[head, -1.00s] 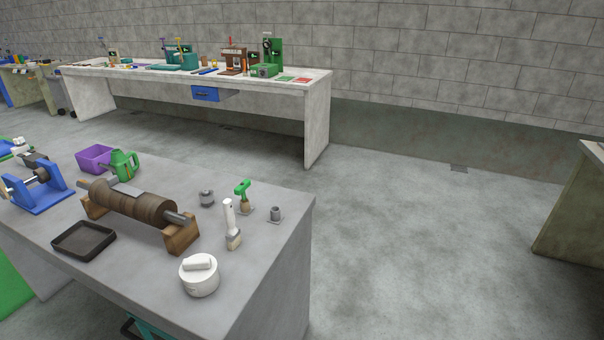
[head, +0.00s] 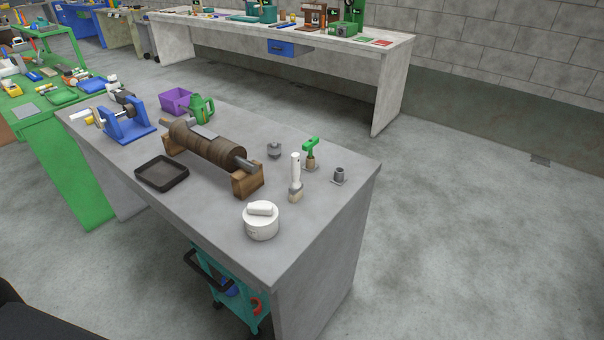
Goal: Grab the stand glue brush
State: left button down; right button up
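Two brush-like tools stand on the near grey table (head: 330,215). One has a white upright handle and a pale, bristle-like lower end; this white brush (head: 295,175) is near the table's right end. The other, a green-topped brush-like tool (head: 311,150), stands just behind it to the right, with a brown lower part on a small plate. I cannot tell for certain which is the stand glue brush. Neither of my grippers is in view.
A white lidded pot (head: 261,224) stands in front of the white brush. A brown roller on wooden supports (head: 207,147) and a dark tray (head: 161,173) lie left. Small grey pieces (head: 339,175) stand nearby. A teal cart (head: 235,290) is under the table. Floor at right is clear.

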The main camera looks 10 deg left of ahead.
aim_at(296, 190)
jog(key=j+z, duration=0.2)
jog(key=z, duration=0.2)
jog(key=j+z, duration=0.2)
jog(key=z, duration=0.2)
jog(key=k+j+z, duration=0.15)
jog(key=z, duration=0.25)
